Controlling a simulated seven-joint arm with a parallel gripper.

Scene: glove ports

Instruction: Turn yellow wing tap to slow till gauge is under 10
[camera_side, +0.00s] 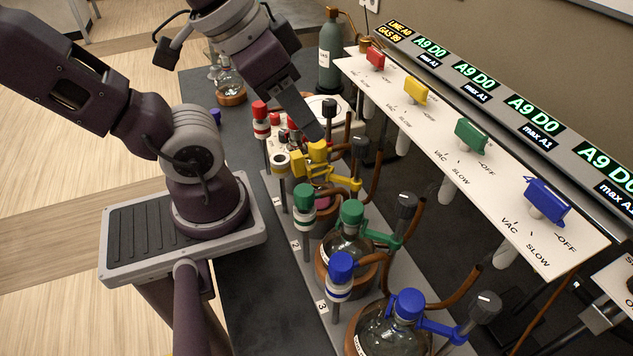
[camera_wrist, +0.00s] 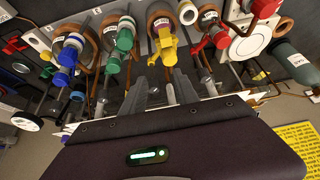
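The yellow wing tap (camera_side: 415,91) sits on the white sloping panel (camera_side: 490,190), between the red and green taps. Labels beside it read VAC, SLOW and OFF, but I cannot tell which its wing points at. The display behind it (camera_side: 475,76) appears to read A9 D0, max A1. My gripper (camera_side: 318,132) hangs left of the panel, above the yellow-capped flask, apart from the tap. In the wrist view its two fingers (camera_wrist: 160,82) stand apart with nothing clearly held. The yellow tap cannot be made out in the wrist view.
Red (camera_side: 375,57), green (camera_side: 472,134) and blue (camera_side: 547,200) wing taps share the panel. Below stand flasks with yellow (camera_side: 317,150), green (camera_side: 351,212) and blue (camera_side: 408,303) caps, with brown hoses. A grey-green gas bottle (camera_side: 331,55) stands at the back.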

